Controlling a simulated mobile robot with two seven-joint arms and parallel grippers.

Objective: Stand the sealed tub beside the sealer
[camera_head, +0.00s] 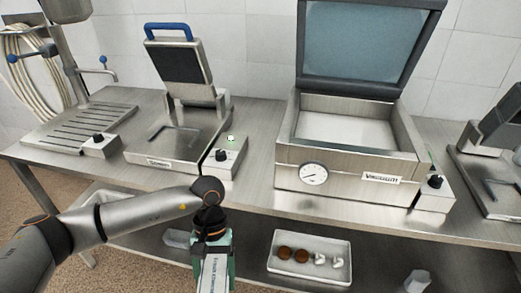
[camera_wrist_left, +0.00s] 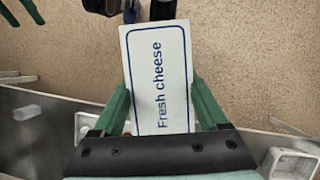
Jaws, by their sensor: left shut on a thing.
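My left gripper (camera_head: 214,262) has green fingers and is shut on a white tub (camera_head: 212,276) in front of the bench's front edge. In the left wrist view the tub (camera_wrist_left: 158,75) shows a white face with a blue border reading "Fresh cheese", between my left fingers (camera_wrist_left: 163,108). The rest of the tub is hidden, so I cannot tell if it is sealed. The sealer (camera_head: 172,150) stands on the steel bench, with its blue-handled head raised and a knob box at its right. My right gripper is not in view.
The steel bench (camera_head: 255,165) has a bare strip between the sealer and an open vacuum machine (camera_head: 345,188). A slotted drain board (camera_head: 75,125) lies left of the sealer. A white tray (camera_head: 310,272) with several brown and white pieces sits on the lower shelf.

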